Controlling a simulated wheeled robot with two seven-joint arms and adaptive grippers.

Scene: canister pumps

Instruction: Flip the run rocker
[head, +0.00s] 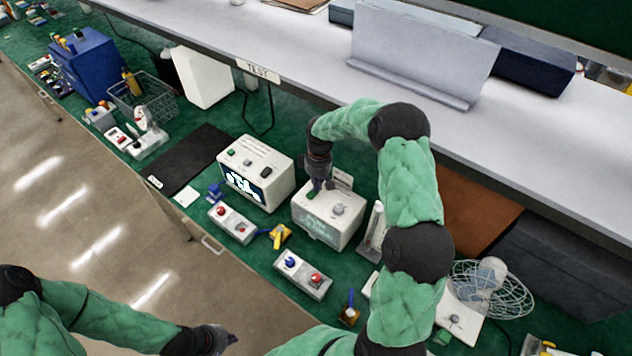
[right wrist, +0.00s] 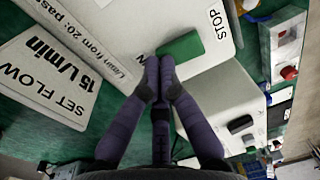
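The run rocker (right wrist: 180,47) is a green block on top of a white pump box, beside the printed word STOP in the right wrist view. In the head view this pump box (head: 322,232) has a screen on its front and a round knob (head: 339,208) on top. My right gripper (head: 318,187) points down over the box top. In the right wrist view its fingertips (right wrist: 160,72) are together, empty, at the near edge of the rocker; I cannot tell whether they touch it. My left gripper (head: 226,340) is low at the bottom of the head view, away from the bench; its fingers are unclear.
A second white box (head: 257,168) with a lit screen stands to the left. Small switch boxes (head: 233,222) (head: 303,273) lie in front. A card reading SET FLOW 15 L/min (right wrist: 45,75) stands close by. A white shelf (head: 300,50) overhangs behind.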

